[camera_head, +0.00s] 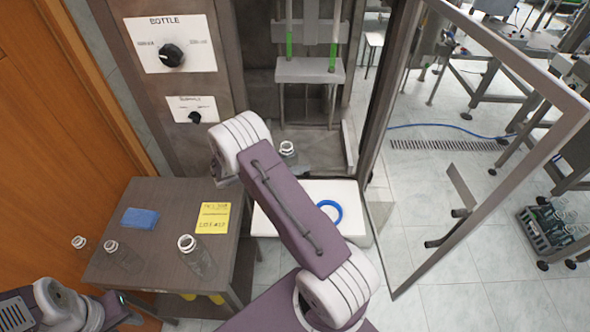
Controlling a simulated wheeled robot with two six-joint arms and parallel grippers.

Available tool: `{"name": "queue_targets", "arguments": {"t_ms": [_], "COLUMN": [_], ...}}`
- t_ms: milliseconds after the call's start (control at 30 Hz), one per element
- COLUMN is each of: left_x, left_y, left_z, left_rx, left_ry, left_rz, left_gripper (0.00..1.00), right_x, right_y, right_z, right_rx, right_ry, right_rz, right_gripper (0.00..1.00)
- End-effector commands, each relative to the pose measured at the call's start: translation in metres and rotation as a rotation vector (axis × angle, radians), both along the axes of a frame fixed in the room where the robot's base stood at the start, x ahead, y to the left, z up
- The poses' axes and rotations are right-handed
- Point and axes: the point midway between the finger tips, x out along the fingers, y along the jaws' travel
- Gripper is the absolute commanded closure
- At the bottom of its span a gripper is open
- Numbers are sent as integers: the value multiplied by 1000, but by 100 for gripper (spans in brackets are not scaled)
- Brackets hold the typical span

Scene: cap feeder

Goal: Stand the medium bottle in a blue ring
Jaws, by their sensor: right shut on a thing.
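A clear bottle (288,152) shows beside my right arm, above the back edge of a white tray (268,226). My right gripper is shut on it, but the fingers are mostly hidden behind my purple arm link. Whether the bottle's base touches anything is hidden. A blue ring (337,220) lies on the tray, empty, partly covered by the arm. Another ring could be hidden there. My left gripper (130,310) is low at the left edge, dark and partly out of view; its jaws cannot be made out.
A grey side table (150,190) holds several clear bottles, the nearest one (195,257) at its front right, a blue cloth (140,218) and a yellow note (213,217). An open glass door (490,215) stands right of the tray. A bottle crate (548,235) is far right.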

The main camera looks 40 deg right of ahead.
Motion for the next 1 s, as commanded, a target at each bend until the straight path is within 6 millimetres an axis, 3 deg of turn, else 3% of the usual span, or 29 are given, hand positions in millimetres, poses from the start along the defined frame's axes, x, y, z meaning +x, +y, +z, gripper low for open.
{"name": "queue_targets", "arguments": {"t_ms": [233, 633, 667, 700, 1000], "left_x": [0, 0, 0, 0, 0], "left_y": [0, 0, 0, 0, 0], "left_z": [1, -4, -2, -2, -1], "left_rx": [0, 0, 0, 0, 0], "left_ry": [0, 0, 0, 0, 0], "left_rz": [0, 0, 0, 0, 0], "left_gripper": [64, 64, 64, 64, 64], "right_x": [-1, -1, -1, -1, -1], "right_y": [0, 0, 0, 0, 0], "right_z": [-37, -45, -43, -43, -42], "right_rx": [-1, 0, 0, 0, 0], "right_ry": [4, 1, 0, 0, 0], "right_rz": [-1, -1, 0, 0, 0], "right_gripper": [78, 78, 31, 20, 18]}}
